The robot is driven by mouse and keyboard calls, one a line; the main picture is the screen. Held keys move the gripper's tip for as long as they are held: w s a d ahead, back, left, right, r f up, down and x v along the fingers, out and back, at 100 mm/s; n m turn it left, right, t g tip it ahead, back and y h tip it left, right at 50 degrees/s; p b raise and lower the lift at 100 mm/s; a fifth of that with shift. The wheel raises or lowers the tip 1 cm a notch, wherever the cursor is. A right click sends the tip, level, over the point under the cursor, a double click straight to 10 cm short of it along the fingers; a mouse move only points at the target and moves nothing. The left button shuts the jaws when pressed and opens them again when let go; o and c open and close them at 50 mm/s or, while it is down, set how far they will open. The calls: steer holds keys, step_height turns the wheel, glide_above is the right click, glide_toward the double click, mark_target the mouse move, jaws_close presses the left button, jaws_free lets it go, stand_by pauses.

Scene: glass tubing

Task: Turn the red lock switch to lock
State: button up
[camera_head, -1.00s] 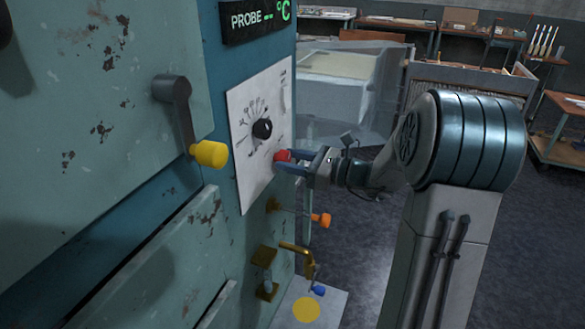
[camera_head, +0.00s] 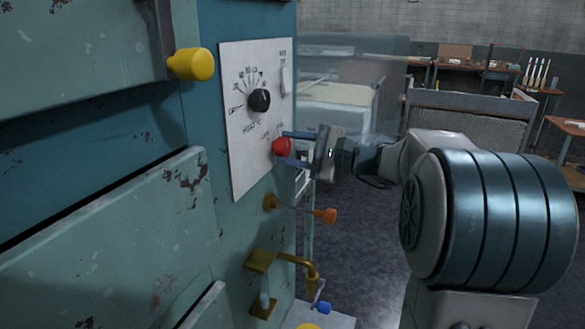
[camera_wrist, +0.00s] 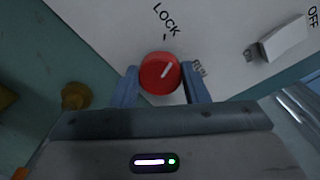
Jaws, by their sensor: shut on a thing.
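The red lock switch (camera_head: 281,146) is a round red knob low on the white control panel (camera_head: 245,160). In the wrist view the red knob (camera_wrist: 160,73) has a white pointer line slanting to the upper right, between the LOCK mark above and the other label to its right. My gripper (camera_head: 296,148) reaches it from the right, with its blue fingers on either side of the knob. In the wrist view my gripper (camera_wrist: 160,88) is shut on the knob, one finger on each side.
A black dial (camera_head: 260,100) sits above the red knob, and a white switch (camera_wrist: 277,42) is beside it. A yellow handle (camera_head: 191,64), an orange knob (camera_head: 326,216) and a brass pipe (camera_head: 300,261) stick out from the teal machine. Open floor lies to the right.

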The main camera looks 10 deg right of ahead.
steer(key=n+b, duration=0.1)
steer(key=b, duration=0.1)
steer(key=n+b, duration=0.2)
steer(key=shift+f, duration=0.25)
steer(key=shift+r+n+b, duration=0.1)
steer(key=shift+n+b, duration=0.5)
steer(key=shift+b, duration=0.1)
steer(key=shift+r, duration=0.1)
steer(key=o, duration=1)
steer(key=shift+s+d, duration=0.1)
steer(key=p+v, duration=0.1)
steer(key=v, duration=1.2)
steer(key=shift+s+d, duration=0.2)
steer(key=shift+d, duration=0.1)
